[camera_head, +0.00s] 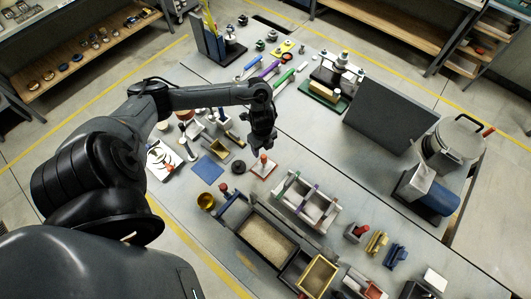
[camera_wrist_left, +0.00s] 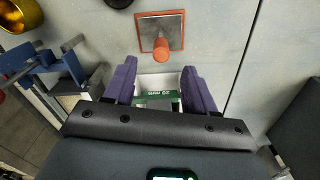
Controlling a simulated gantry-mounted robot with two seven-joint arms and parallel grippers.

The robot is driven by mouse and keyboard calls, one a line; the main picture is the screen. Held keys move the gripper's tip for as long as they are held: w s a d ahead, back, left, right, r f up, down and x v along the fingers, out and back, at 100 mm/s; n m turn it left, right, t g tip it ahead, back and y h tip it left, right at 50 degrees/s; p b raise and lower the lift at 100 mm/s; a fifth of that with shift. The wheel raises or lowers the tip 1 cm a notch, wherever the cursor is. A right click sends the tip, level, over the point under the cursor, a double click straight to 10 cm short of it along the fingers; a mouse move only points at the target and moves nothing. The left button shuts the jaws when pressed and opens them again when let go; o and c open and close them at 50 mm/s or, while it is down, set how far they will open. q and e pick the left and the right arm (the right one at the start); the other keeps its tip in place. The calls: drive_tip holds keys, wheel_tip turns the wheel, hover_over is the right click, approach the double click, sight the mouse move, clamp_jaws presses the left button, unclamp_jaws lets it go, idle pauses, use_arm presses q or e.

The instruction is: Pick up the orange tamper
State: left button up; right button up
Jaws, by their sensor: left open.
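The orange tamper (camera_head: 263,168) stands on the grey bench, a square plate with an upright orange handle (camera_wrist_left: 161,47). My left gripper (camera_head: 262,146) hangs just above and behind it in the head view, partly close to its handle in the picture. In the left wrist view, the purple fingers of my left gripper (camera_wrist_left: 160,83) are apart with nothing held between them. The tamper shows beyond the fingertips there, apart from them. My right gripper is not in view.
A dark round piece (camera_head: 238,167), a blue square (camera_head: 209,168) and a brass cup (camera_head: 206,201) lie left.

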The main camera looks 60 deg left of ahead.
sight(264, 156)
use_arm(q)
drive_tip(key=f, duration=0.3)
drive_tip(key=shift+s+d+f, duration=0.15)
drive_tip(key=shift+d+f, duration=0.15)
drive_tip(key=shift+f, duration=0.05)
drive_tip(key=shift+w+a+f, duration=0.1)
drive_tip(key=shift+w+f, duration=0.05)
drive_tip(key=shift+f, duration=1.4)
drive_tip(key=shift+w+a+f, duration=0.1)
drive_tip(key=shift+f, duration=1.4)
clamp_jaws()
